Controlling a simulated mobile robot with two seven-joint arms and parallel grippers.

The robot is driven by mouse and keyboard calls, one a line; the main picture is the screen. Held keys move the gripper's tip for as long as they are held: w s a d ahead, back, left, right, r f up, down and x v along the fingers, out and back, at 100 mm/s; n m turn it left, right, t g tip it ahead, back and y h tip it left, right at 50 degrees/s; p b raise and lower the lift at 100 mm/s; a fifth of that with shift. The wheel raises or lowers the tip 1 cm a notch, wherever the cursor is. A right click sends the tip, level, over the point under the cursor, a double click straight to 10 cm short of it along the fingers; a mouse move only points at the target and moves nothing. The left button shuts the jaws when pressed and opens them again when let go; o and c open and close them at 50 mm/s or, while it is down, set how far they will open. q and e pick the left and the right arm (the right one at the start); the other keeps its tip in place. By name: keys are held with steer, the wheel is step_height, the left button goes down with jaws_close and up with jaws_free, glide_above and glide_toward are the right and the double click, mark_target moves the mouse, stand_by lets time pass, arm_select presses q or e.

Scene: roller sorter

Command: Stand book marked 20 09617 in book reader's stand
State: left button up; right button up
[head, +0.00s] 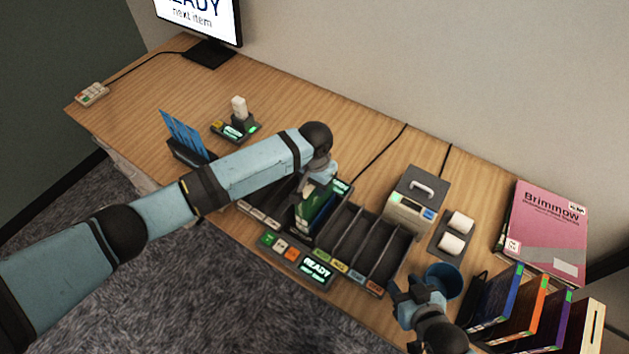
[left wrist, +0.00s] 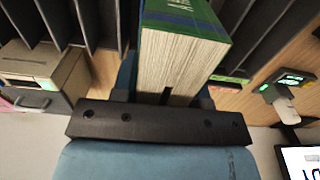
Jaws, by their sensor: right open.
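A green book with a blue part (head: 316,208) stands between dark walls at the left end of the sorter, beside a small green-lit display (head: 341,187). Its page block (left wrist: 175,65) and green cover fill the middle of the left wrist view. My left gripper (head: 318,181) is over the book, with its blue fingers (left wrist: 165,92) on either side of it, closed on it. I cannot read the number on the book, nor tell whether its lower edge rests on the stand. My right gripper (head: 418,297) is open and empty beside a blue cup (head: 443,280).
Empty sorter slots (head: 365,240) lie to the right of the book, with a READY panel (head: 318,268) in front. A grey printer (head: 414,200) stands behind. Several upright books (head: 530,305) and a pink binder (head: 545,230) are at right. The desk's left part (head: 145,95) is mostly clear.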

arm_select(q)
steer(key=o, duration=0.5)
step_height(320, 180, up, 14)
steer(key=shift+f+b, duration=0.1)
steer(key=shift+b, duration=0.6)
